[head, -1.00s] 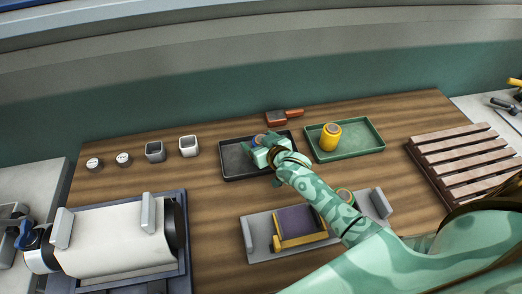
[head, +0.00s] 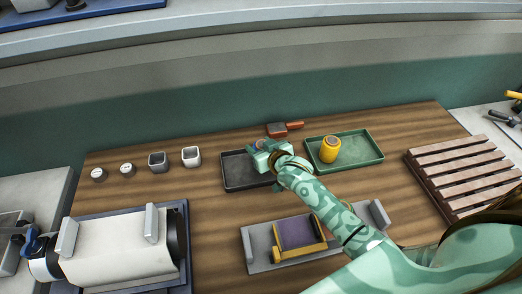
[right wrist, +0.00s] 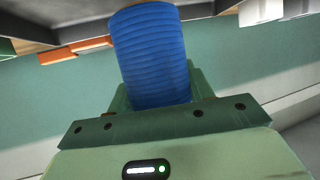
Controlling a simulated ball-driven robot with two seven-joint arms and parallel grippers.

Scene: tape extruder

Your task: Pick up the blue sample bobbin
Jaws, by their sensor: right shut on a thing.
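My right gripper (head: 264,150) is shut on the blue sample bobbin (right wrist: 152,55). In the right wrist view the ribbed blue bobbin stands between the jaws, its lower part hidden by them. In the head view only a little of the blue bobbin (head: 257,143) shows beside the gripper. It is over the back part of the black tray (head: 233,172) and looks raised above it. My left gripper is in neither current view.
A green tray (head: 362,156) with a yellow bobbin (head: 329,149) stands to the right. A red-handled tool (head: 285,129) lies behind. A slatted wooden rack (head: 465,175) is at far right.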

